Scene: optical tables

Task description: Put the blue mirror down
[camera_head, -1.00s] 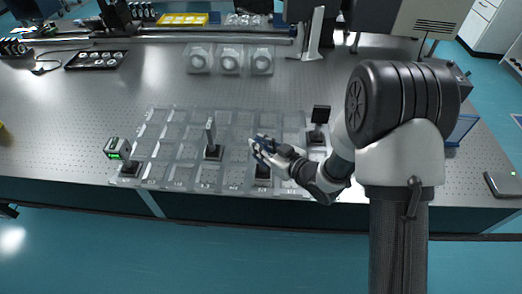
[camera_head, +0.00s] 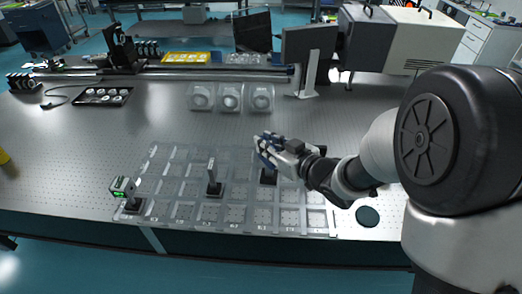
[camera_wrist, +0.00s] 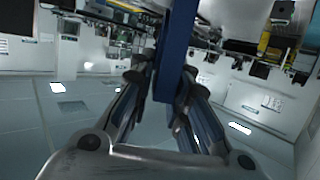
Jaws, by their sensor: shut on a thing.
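The blue mirror (camera_wrist: 177,60) is a thin blue plate between my gripper's fingers in the wrist view. In the head view my gripper (camera_head: 266,150) is shut on it, and the gripper hides most of it. A black base (camera_head: 268,177) shows directly below the gripper, over the middle-right part of the clear gridded tray (camera_head: 165,209). I cannot tell whether this base touches the tray.
A green-lit device (camera_head: 122,188) stands at the tray's left end. A mount with an upright plate (camera_head: 213,177) stands left of my gripper. A dark round disc (camera_head: 367,216) lies right of the tray. Several clear holders (camera_head: 231,97) stand behind; bare table lies between.

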